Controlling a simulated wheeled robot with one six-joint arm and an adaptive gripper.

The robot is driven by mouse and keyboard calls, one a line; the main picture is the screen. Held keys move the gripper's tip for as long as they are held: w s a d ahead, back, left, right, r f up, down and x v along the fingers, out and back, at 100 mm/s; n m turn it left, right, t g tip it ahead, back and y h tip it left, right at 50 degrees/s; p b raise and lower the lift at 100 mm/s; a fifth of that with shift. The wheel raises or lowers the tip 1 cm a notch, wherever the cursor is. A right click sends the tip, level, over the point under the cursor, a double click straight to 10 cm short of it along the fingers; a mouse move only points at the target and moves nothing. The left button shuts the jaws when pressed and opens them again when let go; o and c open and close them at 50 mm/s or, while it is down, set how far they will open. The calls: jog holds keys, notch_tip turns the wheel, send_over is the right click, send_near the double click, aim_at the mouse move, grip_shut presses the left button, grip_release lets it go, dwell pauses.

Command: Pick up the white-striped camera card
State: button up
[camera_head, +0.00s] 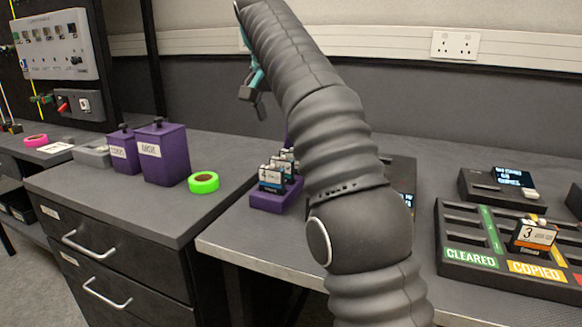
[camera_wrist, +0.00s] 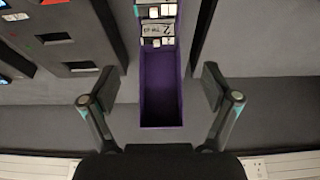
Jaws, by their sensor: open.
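Several small camera cards with white labels stand in a purple holder, partly behind my arm in the head view. The front card (camera_head: 271,178) reads 4. In the wrist view a card reading 2 (camera_wrist: 157,30) and others are packed at the far end of the purple holder (camera_wrist: 161,100); its near part is empty. I cannot tell which card has the white stripe. My gripper (camera_wrist: 160,88) is open and empty, its fingers spread to either side of the holder's empty part. In the head view it (camera_head: 252,88) is raised above and left of the cards.
A sorting tray (camera_head: 470,236) marked CLEARED and COPIED holds an orange-striped card 3 (camera_head: 534,236). A small display unit (camera_head: 490,187) stands behind it. Purple boxes (camera_head: 165,160) and green tape (camera_head: 203,182) stand on the left cabinet. My arm hides the middle bench.

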aim_at(290, 152)
jog(key=b+x, duration=0.1)
jog(key=x, duration=0.6)
jog(key=shift+s, duration=0.15)
jog(key=shift+b+x, duration=0.75)
jog(key=shift+x, duration=1.9)
jog(key=c, duration=1.3)
